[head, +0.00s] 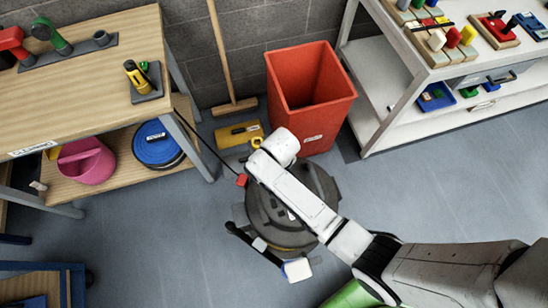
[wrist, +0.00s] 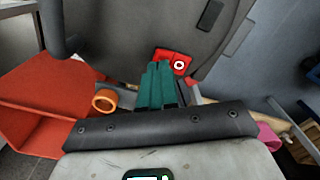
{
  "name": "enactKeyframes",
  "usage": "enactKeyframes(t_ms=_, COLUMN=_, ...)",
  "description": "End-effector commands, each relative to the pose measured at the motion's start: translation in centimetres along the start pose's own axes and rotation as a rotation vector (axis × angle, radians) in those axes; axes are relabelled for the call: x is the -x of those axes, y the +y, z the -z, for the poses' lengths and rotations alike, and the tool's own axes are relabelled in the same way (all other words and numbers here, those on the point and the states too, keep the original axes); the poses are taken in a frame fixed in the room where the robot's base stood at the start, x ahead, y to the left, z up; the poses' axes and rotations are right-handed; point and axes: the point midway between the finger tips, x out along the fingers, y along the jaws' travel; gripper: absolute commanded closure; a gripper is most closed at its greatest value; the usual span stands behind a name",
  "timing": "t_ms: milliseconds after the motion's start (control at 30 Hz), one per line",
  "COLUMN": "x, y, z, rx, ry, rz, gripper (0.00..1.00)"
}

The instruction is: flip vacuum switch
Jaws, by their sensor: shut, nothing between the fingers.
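The vacuum (head: 322,183) is a round dark grey machine on the floor, partly hidden under my arm in the head view. Its dark body (wrist: 215,45) fills the top of the wrist view. A red switch (wrist: 180,65) with a white ring mark sits on that body; a red block (head: 242,180) at the vacuum's left edge in the head view looks like the same part. My gripper (wrist: 158,67) has teal fingers, shut and empty. Their tips lie just left of the switch in the wrist view; I cannot tell whether they touch it. The head view does not show the fingers clearly.
A red bin (head: 310,95) stands behind the vacuum, with a yellow cylinder (head: 238,133) on the floor beside it. A wooden bench (head: 85,75) is at left, with a pink bucket (head: 86,160) on its lower shelf. A white shelf (head: 385,75) stands right.

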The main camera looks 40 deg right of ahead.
Motion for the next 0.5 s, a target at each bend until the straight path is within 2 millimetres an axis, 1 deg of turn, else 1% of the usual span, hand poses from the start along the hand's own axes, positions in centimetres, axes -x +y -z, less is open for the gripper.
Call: enactKeyframes(t_ms=500, x=-0.76, y=0.0, z=0.02, rx=0.0, ry=0.0, rz=0.0, gripper=1.0)
